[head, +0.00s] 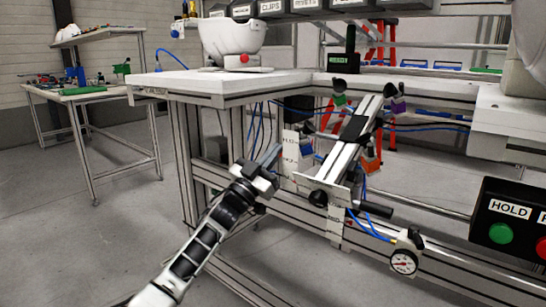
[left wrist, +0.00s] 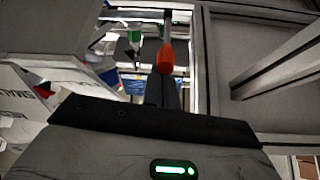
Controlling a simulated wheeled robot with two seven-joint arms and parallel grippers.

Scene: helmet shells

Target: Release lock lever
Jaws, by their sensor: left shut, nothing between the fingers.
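In the left wrist view a lever with a red-orange grip (left wrist: 165,56) and a grey shaft shows straight beyond my fingers; I take it for the lock lever. My left gripper (head: 273,155) is shut and empty, low beside the left side of the tilted slide fixture (head: 346,145). Its dark fingers also show in the left wrist view (left wrist: 162,92), pointing toward the grip. I cannot tell whether they touch it. In the head view I cannot clearly pick out the lever. My right gripper is not in view.
A white bench top (head: 215,82) with a white helmet shell (head: 232,40) stands above my left gripper. The aluminium frame and hanging cables crowd the space around it. A pressure gauge (head: 403,261) and a button box (head: 510,230) are at the right. Open floor lies left.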

